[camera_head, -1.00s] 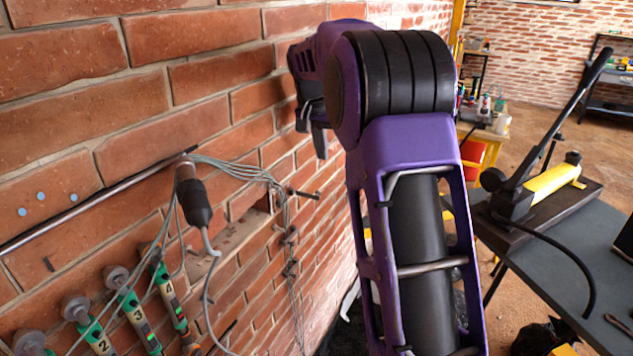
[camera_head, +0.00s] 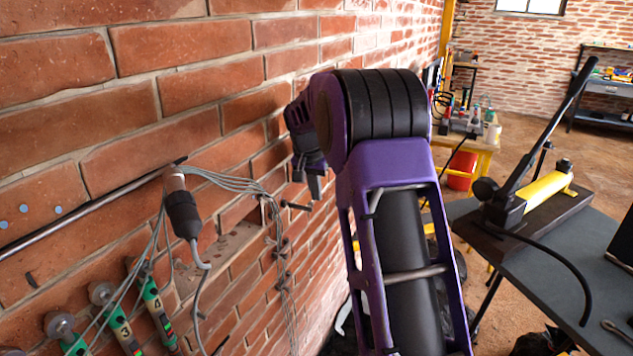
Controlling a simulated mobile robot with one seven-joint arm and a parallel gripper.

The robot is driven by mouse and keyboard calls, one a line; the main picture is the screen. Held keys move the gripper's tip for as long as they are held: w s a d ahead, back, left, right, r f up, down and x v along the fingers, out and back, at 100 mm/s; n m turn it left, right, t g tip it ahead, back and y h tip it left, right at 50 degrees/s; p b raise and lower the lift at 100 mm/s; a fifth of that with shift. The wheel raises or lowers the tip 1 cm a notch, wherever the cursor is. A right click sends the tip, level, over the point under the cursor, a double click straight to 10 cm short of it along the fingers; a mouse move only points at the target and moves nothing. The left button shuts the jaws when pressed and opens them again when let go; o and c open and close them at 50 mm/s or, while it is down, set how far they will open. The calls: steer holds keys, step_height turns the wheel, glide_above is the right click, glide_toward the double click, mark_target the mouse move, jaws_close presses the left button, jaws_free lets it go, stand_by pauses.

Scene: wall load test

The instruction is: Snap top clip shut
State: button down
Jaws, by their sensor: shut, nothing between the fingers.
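My gripper (camera_head: 315,188) hangs at the end of my purple arm, pointing down close to the brick wall, with its fingers together and nothing seen between them. A dark peg (camera_head: 295,206) sticks out of the wall just left of and slightly below the fingertips; I see no contact. Thin wires run down the wall below it, with small dark grey clip-like pieces along them. The uppermost such piece (camera_head: 281,243) is below and left of my gripper. It is too small to tell whether it is open or shut.
A metal rod (camera_head: 85,212) and a black-handled cable plug (camera_head: 183,213) are on the wall at left. Numbered green cylinders (camera_head: 155,305) sit below. A dark table (camera_head: 560,245) with a yellow hand pump (camera_head: 545,188) stands at right. A yellow bench (camera_head: 482,160) is behind.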

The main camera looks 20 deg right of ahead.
mark_target(304, 207)
steer(key=shift+s+a+r, duration=0.2)
steer(key=shift+s+a, duration=0.55)
steer(key=shift+s, duration=0.25)
steer(key=shift+s+a+m, duration=0.1)
steer(key=shift+s+m, duration=0.3)
steer(key=shift+m, duration=0.4)
steer(key=shift+s+a+m+g+h, duration=0.2)
steer(key=shift+s+m+g+h, duration=0.15)
steer(key=shift+m, duration=0.35)
steer(key=s+m, duration=0.1)
steer(key=a+m+g, duration=0.1)
steer(key=m, duration=0.1)
steer(key=shift+s+h, duration=0.25)
steer(key=shift+s, duration=0.1)
steer(key=shift+s+a+b, duration=0.3)
steer(key=shift+s+a, duration=0.4)
steer(key=shift+a, duration=0.2)
steer(key=shift+s+a, duration=0.1)
steer(key=shift+a, duration=0.1)
steer(key=shift+w+d+r+p, duration=0.1)
steer(key=shift+w+d+p, duration=0.05)
steer(key=shift+w+p, duration=0.5)
